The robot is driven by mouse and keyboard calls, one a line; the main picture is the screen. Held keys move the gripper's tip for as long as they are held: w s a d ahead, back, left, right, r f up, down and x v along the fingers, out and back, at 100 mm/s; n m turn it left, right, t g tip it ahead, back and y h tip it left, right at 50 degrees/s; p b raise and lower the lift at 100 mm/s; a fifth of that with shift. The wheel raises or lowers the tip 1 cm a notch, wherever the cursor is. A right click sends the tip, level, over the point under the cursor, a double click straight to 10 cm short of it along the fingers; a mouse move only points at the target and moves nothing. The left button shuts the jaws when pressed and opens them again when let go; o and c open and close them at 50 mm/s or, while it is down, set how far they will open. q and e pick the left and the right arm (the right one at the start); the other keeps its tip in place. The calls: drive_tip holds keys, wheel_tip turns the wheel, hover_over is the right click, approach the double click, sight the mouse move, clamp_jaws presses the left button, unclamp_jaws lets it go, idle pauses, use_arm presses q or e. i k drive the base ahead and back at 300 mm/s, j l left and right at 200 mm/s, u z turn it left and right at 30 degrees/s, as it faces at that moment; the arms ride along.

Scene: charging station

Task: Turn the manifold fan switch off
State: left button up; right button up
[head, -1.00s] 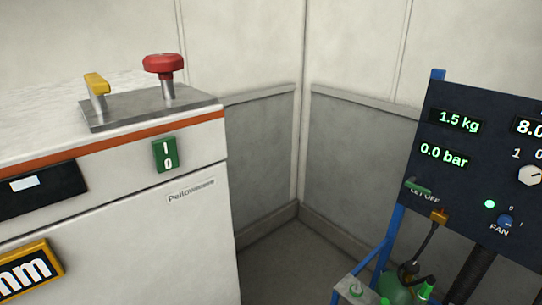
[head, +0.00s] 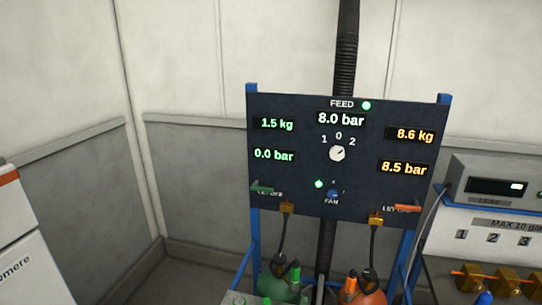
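The manifold panel (head: 300,180) is a dark board on blue posts near the middle of the head view. The fan switch (head: 333,194) is a small blue knob low on the panel, above the label FAN. A green lamp (head: 319,184) glows just left of it. The switch's exact pointer position is too small to tell. Neither of my grippers is in view.
A white feed knob (head: 337,153) marked 1, 0, 2 sits above the fan switch. A green lever (head: 262,188) and an orange lever (head: 407,208) flank it. Green and orange bottles stand below. A white cabinet (head: 30,250) is at left, a bench unit (head: 492,190) at right.

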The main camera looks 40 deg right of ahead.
sight(332, 192)
drive_tip(key=k+j+z, duration=0.1)
drive_tip(key=z, duration=1.55)
